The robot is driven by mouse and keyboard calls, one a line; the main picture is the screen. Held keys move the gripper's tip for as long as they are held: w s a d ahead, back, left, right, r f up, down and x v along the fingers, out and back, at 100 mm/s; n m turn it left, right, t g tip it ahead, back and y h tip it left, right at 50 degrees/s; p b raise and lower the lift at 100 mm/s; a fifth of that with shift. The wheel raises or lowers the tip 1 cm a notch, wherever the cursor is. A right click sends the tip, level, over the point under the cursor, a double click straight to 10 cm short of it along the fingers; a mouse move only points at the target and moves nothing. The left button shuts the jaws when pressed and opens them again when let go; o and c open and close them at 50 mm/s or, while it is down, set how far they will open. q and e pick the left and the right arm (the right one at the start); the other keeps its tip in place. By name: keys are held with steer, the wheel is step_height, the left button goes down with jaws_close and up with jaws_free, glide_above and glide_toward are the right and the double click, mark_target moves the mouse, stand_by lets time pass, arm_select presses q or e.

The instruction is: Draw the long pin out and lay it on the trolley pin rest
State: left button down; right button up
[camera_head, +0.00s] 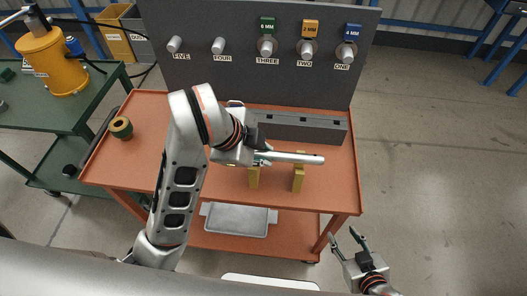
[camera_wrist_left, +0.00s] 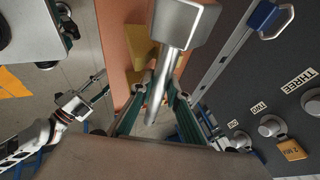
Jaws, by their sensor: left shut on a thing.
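The pin rest is two yellow posts, left (camera_head: 253,178) and right (camera_head: 298,180), on the orange trolley (camera_head: 335,190). The pin is above or just behind them; I cannot tell whether it touches. My right gripper (camera_head: 350,242) is open and empty, off the trolley's front right corner.
A grey block with holes (camera_head: 310,130) lies behind the pin. The dark panel (camera_head: 215,85) at the back carries numbered studs, some with coloured tags. A round olive part (camera_head: 121,127) sits at the trolley's left. A green table (camera_head: 50,110) stands further left. The trolley's front right is clear.

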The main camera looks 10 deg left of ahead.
arm_select(q)
steer(key=shift+f+b, duration=0.35)
steer(key=shift+f, duration=0.1)
steer(key=c, duration=1.9)
jaws_free()
steer(key=shift+f, duration=0.15)
steer(key=shift+w+v, duration=0.2)
steer(key=shift+v, duration=1.9)
steer(key=shift+s+a+r, duration=0.2)
steer(key=shift+r, duration=0.15)
steer(key=v, duration=0.7)
steer(key=shift+s+d+r, duration=0.1)
steer(key=shift+s, duration=0.05)
